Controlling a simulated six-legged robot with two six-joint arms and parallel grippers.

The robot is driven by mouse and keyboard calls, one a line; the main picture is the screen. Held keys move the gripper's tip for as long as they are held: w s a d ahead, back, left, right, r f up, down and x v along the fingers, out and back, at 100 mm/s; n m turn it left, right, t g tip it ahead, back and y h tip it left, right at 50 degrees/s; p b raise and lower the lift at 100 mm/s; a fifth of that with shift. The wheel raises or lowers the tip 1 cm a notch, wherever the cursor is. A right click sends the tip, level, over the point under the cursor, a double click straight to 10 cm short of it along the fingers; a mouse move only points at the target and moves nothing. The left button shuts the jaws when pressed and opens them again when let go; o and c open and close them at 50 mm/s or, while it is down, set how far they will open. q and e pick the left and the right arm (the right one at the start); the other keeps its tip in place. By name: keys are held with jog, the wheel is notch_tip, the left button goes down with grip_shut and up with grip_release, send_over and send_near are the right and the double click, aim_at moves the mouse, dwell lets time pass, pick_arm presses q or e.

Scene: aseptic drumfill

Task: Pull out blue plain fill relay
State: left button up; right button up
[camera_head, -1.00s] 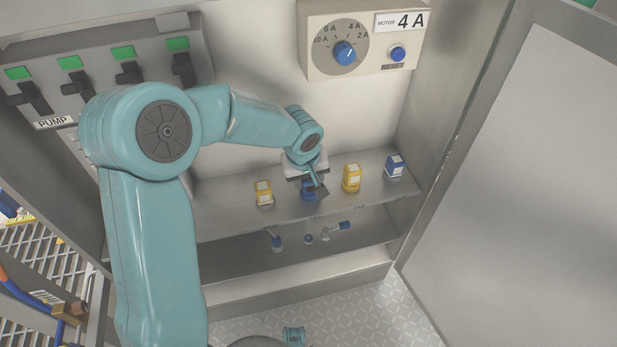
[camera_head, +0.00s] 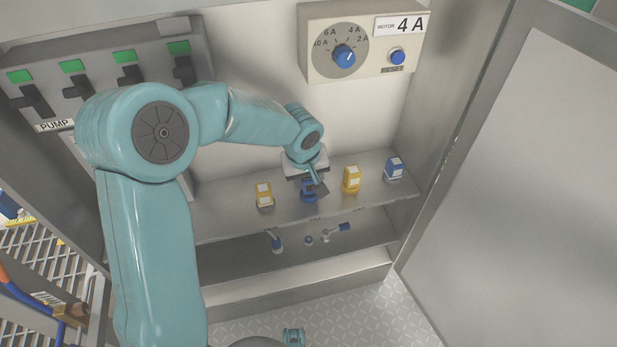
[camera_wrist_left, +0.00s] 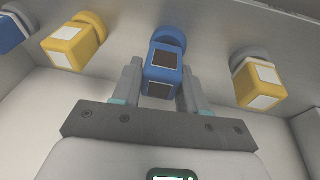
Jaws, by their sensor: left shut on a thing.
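A blue relay (camera_head: 308,196) with dark label panels sits on the cabinet shelf, partly hidden behind my left gripper (camera_head: 314,184) in the head view. In the left wrist view the same blue relay (camera_wrist_left: 164,72) stands between the two fingers of my left gripper (camera_wrist_left: 163,88), which are shut on it. A round blue base shows at its far end. Another blue relay (camera_head: 394,167), with a white label, stands at the right end of the row; it also shows at the upper left of the wrist view (camera_wrist_left: 12,32). My right gripper is not in view.
Yellow relays stand on both sides of the held one, one to the left (camera_head: 264,195) and one to the right (camera_head: 351,179). A dial box (camera_head: 345,50) is above. The cabinet door (camera_head: 530,170) stands open at right.

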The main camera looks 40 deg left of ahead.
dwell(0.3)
pick_arm(q)
jog(key=shift+r+p, duration=1.35)
jog(key=shift+r, duration=0.85)
